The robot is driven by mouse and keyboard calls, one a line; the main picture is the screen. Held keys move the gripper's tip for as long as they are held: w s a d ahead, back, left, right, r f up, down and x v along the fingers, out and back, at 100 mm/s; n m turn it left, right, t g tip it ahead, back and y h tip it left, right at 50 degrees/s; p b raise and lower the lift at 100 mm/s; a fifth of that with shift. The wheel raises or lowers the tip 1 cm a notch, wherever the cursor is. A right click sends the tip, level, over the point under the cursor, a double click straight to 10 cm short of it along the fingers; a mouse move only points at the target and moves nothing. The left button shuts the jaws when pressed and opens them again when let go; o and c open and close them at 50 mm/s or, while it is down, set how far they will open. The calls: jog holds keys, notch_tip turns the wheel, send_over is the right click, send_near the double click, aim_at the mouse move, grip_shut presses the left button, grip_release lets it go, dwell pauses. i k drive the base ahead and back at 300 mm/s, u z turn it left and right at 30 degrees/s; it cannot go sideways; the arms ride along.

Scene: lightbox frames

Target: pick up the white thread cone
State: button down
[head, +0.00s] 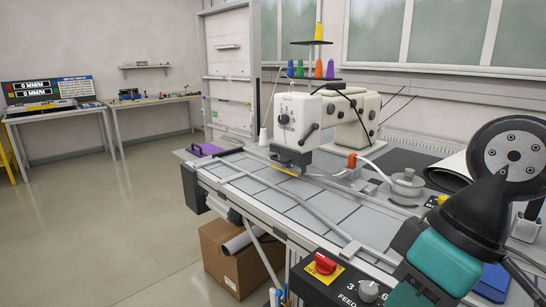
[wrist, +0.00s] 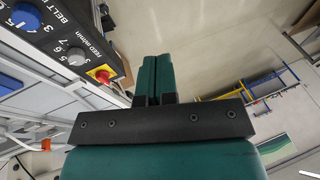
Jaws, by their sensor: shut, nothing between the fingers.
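A small white thread cone (head: 263,137) stands upright on the far end of the sewing table (head: 290,205), just left of the white sewing machine (head: 297,122) in the head view. It does not show in the wrist view. My gripper (wrist: 156,62) shows in the wrist view with its two teal fingers shut together and empty. It points over the floor beside the table, well away from the cone. In the head view my arm is at the lower right, on the near side of the table.
A thread rack with several coloured cones (head: 318,66) rises behind the machine. A purple object (head: 204,150) lies on the table's far left corner. A grey lidded pot (head: 407,184) and a control box (head: 335,280) are nearer my arm. A cardboard box (head: 235,258) stands below.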

aim_at(264, 140)
jog(key=u, duration=0.55)
jog(key=k, duration=0.6)
jog(key=u, duration=0.95)
jog(key=i, duration=1.15)
jog(key=u, duration=0.25)
jog(key=i, duration=2.05)
jog(key=z, duration=0.45)
jog(key=i, duration=1.2)
jog(key=z, duration=1.65)
jog(key=i, duration=1.1)
jog(key=z, duration=0.8)
